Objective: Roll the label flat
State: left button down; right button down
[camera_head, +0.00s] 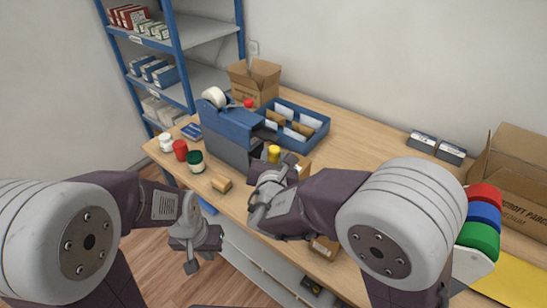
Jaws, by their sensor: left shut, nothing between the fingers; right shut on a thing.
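My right gripper (262,207) is over the front part of the counter, in front of the blue-grey dispenser. I cannot pick out a roller or a label. My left gripper (191,261) is shut and empty, hanging in front of the counter's edge, over the floor.
The wooden counter (365,125) is clear at the back middle. Coloured rolls (484,214) and a large carton (512,165) are at right.

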jog(key=shift+f, duration=0.15)
jog(key=shift+s+d+f+b, duration=0.1)
jog(key=shift+s+d+b, duration=0.2)
jog(key=shift+d+b, duration=0.1)
jog(key=shift+s+d, duration=0.15)
jog(key=shift+d, duration=0.1)
jog(key=shift+s+d, duration=0.15)
